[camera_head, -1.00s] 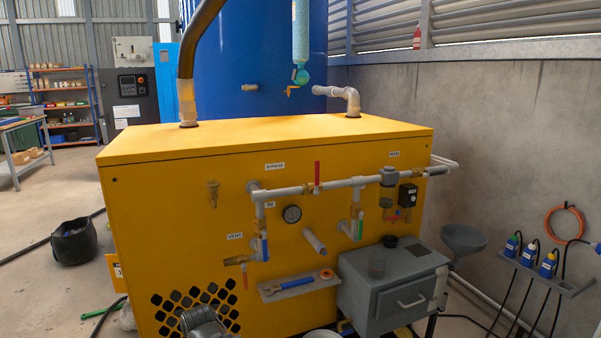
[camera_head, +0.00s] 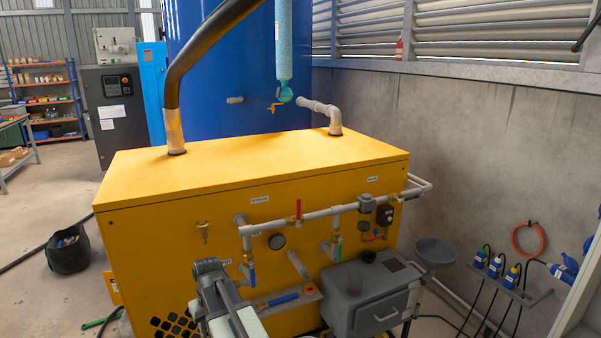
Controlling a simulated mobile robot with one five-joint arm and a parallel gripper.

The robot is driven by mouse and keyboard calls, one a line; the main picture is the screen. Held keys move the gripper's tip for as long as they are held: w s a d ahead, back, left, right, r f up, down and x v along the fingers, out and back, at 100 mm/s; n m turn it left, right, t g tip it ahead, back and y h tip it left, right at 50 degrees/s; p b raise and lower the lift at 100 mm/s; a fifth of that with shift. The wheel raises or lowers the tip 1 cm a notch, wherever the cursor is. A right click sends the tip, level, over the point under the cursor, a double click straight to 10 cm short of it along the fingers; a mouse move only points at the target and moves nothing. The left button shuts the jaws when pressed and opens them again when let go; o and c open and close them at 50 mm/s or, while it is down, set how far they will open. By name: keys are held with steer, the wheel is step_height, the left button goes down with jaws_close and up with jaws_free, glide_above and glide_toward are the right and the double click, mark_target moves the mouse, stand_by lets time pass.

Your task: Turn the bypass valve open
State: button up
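The bypass valve is a red lever (camera_head: 298,208) on the horizontal grey pipe (camera_head: 320,214) at the front of the yellow cabinet (camera_head: 160,235). A small white label (camera_head: 259,200) sits to its upper left. The lever stands upright, across the pipe. Part of my arm (camera_head: 210,272) rises from the bottom edge, left of and below the valve and apart from the lever in the picture. I cannot make out gripper fingers on it. My arm covers the lower left pipework and part of the vent label.
Blue-handled (camera_head: 252,275) and green-handled (camera_head: 340,252) valves hang below the pipe. A pale panel (camera_head: 578,290) stands at the right edge.

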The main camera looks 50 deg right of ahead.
steer(key=w+d+r+m+t+p, duration=0.1)
steer(key=w+d+r+p, duration=0.1)
steer(key=d+r+p, duration=1.4)
step_height(320, 180, up, 17)
steer(key=m+t+h+p, duration=0.2)
steer(key=p, duration=0.9)
glide_above(299, 206)
steer(key=s, duration=0.2)
steer(key=b+x, duration=0.4)
steer(key=a+b+x, duration=0.1)
steer(key=b+x, duration=0.1)
steer(key=x, duration=0.1)
steer(key=shift+s+f+b, duration=0.2)
steer(key=shift+f+b, duration=0.05)
steer(key=shift+b, duration=0.05)
steer(key=shift+r, duration=0.15)
steer(key=shift+g, duration=0.3)
jaws_close()
